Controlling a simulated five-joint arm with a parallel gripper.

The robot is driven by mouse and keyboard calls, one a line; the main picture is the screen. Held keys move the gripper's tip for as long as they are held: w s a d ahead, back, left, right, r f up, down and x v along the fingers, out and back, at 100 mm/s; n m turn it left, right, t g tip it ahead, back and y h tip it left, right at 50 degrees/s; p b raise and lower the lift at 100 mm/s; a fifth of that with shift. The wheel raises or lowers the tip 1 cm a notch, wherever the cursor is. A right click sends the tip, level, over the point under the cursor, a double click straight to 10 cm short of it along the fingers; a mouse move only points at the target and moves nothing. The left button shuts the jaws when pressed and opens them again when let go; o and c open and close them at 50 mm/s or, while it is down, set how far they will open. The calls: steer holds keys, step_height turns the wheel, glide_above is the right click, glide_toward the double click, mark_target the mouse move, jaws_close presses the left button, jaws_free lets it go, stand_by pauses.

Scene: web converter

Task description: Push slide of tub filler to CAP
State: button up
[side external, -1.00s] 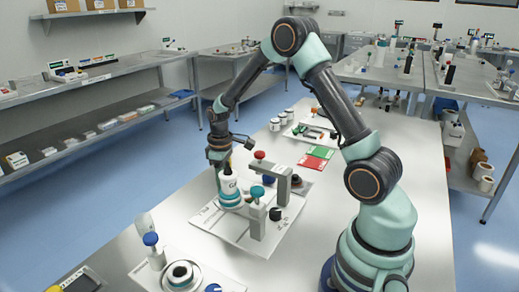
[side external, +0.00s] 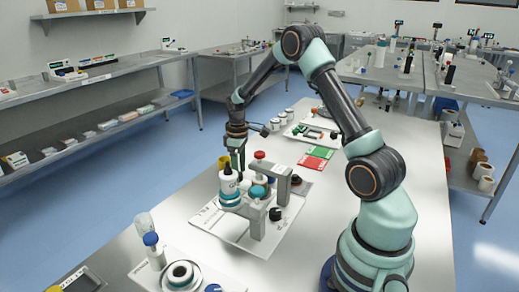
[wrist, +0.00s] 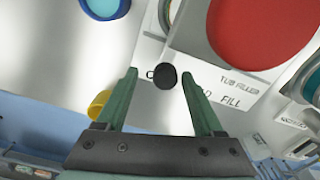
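The tub filler (side external: 285,183) stands on a white base plate (side external: 225,232) on the bench, with grey brackets and a red round top (side external: 259,155). In the wrist view that red disc (wrist: 262,28) fills the upper right, beside the printed words TUB FILLER and FILL. I cannot pick out the slide or the CAP mark. My gripper (side external: 238,165) is just behind the bottle, pointing down. In the wrist view its green fingers (wrist: 160,72) are apart, with a small black knob (wrist: 164,76) showing between them.
A teal knob (side external: 258,191) and a black knob (side external: 275,214) are at the filler's front. Red and green cards (side external: 316,157) and a tray of parts (side external: 310,133) lie behind. A blue-capped bottle (side external: 152,250) stands front left.

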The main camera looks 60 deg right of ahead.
steer(key=shift+a, duration=0.1)
step_height(320, 180, up, 12)
stand_by(0.6)
steer(key=s+a+r+m+t, duration=0.1)
steer(key=s+a+r+t, duration=0.3)
steer(key=a+r, duration=0.55)
steer(key=s+a+f+m+t, duration=0.1)
steer(key=s+a+m, duration=0.1)
steer(key=s+a, duration=0.7)
steer(key=shift+s+a+t, duration=0.25)
steer(key=shift+s+t, duration=0.05)
steer(key=shift+s, duration=0.35)
